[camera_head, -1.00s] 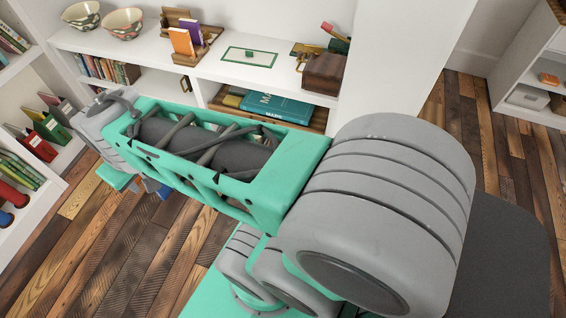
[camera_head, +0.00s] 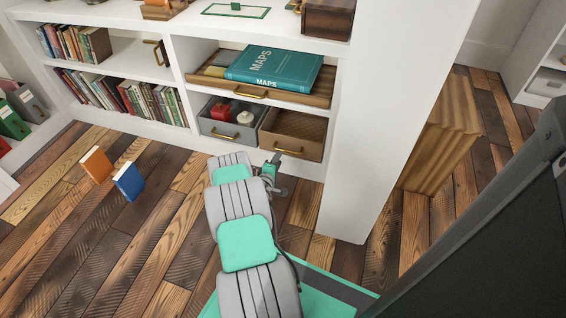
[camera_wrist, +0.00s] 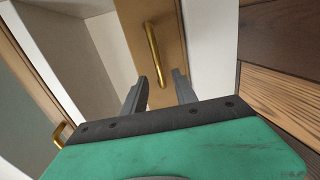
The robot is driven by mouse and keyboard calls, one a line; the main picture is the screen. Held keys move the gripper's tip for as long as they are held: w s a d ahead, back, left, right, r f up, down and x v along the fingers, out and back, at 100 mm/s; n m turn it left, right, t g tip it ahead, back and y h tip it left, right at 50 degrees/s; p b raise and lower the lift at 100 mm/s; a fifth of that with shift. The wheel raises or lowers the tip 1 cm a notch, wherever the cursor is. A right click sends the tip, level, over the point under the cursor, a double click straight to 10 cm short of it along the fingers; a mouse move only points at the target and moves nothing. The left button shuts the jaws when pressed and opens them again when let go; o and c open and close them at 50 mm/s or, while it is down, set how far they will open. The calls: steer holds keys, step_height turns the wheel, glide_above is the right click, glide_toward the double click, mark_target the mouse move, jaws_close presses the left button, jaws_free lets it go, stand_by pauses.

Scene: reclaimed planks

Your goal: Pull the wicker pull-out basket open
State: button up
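The wicker basket (camera_head: 296,128) is the brown one in the lower right cubby of the white shelf unit, with a brass handle (camera_head: 289,153) on its front. It appears shut. In the wrist view its brown front (camera_wrist: 178,35) and the brass handle (camera_wrist: 154,54) lie ahead of my gripper (camera_wrist: 160,76). The two dark fingers are apart with nothing held. The near end of the handle shows between the fingertips, but contact cannot be made out. In the head view my gripper (camera_head: 271,168) is small, just in front of and below the basket, partly hidden by my arm.
A grey bin (camera_head: 228,123) with red and white things sits left of the basket. A wooden tray (camera_head: 310,98) with a teal maps book (camera_head: 273,67) is above. An orange book (camera_head: 96,165) and a blue book (camera_head: 129,181) stand on the plank floor. A white side panel (camera_head: 375,140) rises right.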

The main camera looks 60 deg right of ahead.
mark_target(283, 150)
steer(key=b+x, duration=0.3)
steer(key=x, duration=0.4)
steer(key=shift+d, duration=0.35)
jaws_close()
stand_by(1.0)
